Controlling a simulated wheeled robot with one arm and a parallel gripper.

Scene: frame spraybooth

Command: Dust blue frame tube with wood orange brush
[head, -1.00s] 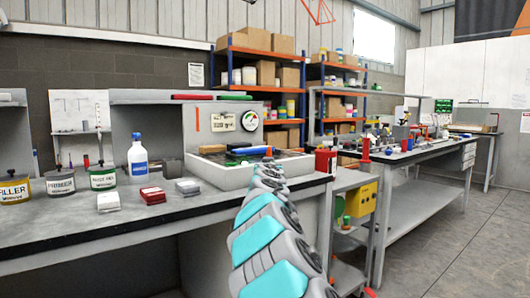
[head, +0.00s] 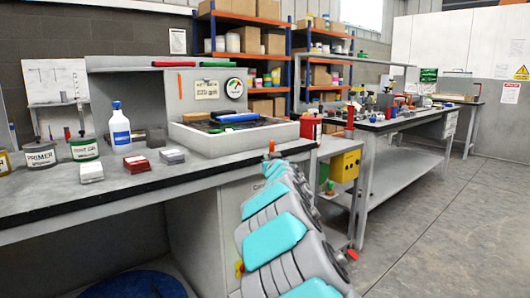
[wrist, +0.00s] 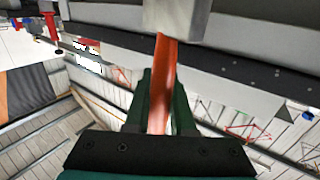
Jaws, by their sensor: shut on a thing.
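My gripper (wrist: 160,110) has dark green fingers, shut on the orange handle of the wood orange brush (wrist: 164,75) in the wrist view. A pale grey block sits at the handle's far end, cut off by the top edge. In the head view a small orange piece of the brush (head: 271,146) shows at the tip of my arm, by the bench's front edge; my arm hides most of the gripper. The blue frame tube (head: 235,117) lies in the pale tray of the booth, behind and left of the arm's tip. Brush and tube look apart.
The grey bench (head: 130,190) holds a white-and-blue bottle (head: 120,128), several cans, and red (head: 137,163) and grey (head: 171,156) blocks. The booth tray (head: 240,143) has a raised rim. A yellow box (head: 345,165) is to the right. Floor at the right is clear.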

